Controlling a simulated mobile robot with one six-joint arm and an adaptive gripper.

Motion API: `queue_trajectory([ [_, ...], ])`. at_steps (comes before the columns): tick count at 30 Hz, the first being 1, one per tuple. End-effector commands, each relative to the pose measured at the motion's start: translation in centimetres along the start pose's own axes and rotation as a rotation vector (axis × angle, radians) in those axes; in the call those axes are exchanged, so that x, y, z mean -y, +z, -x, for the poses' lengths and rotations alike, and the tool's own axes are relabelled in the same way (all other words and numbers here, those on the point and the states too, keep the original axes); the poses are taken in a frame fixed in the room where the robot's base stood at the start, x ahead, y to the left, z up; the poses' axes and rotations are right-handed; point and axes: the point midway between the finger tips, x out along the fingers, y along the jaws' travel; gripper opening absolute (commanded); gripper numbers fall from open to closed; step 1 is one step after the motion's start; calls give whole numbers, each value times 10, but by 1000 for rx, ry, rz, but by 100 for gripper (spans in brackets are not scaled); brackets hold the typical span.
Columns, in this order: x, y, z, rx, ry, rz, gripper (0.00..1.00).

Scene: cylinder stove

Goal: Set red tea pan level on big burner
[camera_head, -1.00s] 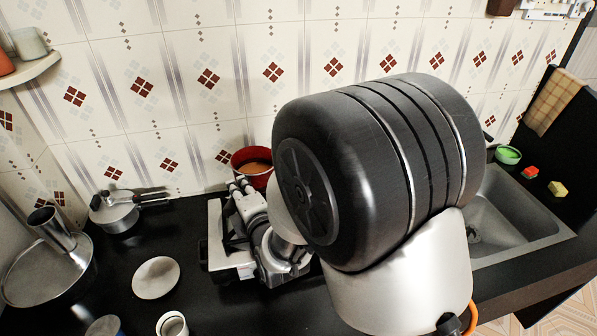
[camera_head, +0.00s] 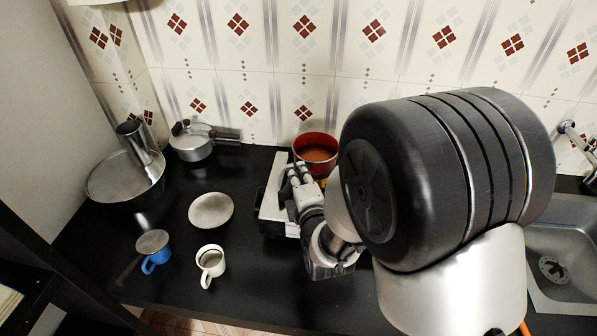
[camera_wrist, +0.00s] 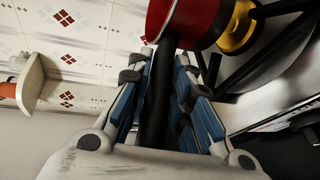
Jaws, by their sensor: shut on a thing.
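The red tea pan (camera_head: 314,140), with brown liquid inside, is at the back of the stove in the head view. In the wrist view its red side (camera_wrist: 192,22) is at the top. My gripper (camera_head: 298,176) is shut on the pan's black handle (camera_wrist: 158,90), which runs between the blue finger pads (camera_wrist: 160,95). The stove (camera_head: 272,198) is largely covered by my arm. In the wrist view a yellow burner (camera_wrist: 238,32) with black supports is right beside the pan. The pan's underside is hidden; I cannot tell whether it touches the supports.
A pressure cooker (camera_head: 192,144), a plate (camera_head: 211,210), a white mug (camera_head: 210,262) and a blue mug (camera_head: 155,258) stand left of the stove. A steel lidded pot (camera_head: 125,183) is further left. A sink (camera_head: 565,250) is at right. The tiled wall is close behind the pan.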

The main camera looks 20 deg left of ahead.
Motion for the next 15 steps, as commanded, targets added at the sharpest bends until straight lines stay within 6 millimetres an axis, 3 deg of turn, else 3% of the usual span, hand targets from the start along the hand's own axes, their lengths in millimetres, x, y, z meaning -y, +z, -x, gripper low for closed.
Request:
queue_trajectory([
  [6,11,-1,-4,1,7,1,0],
  [15,11,-1,-4,1,7,1,0],
])
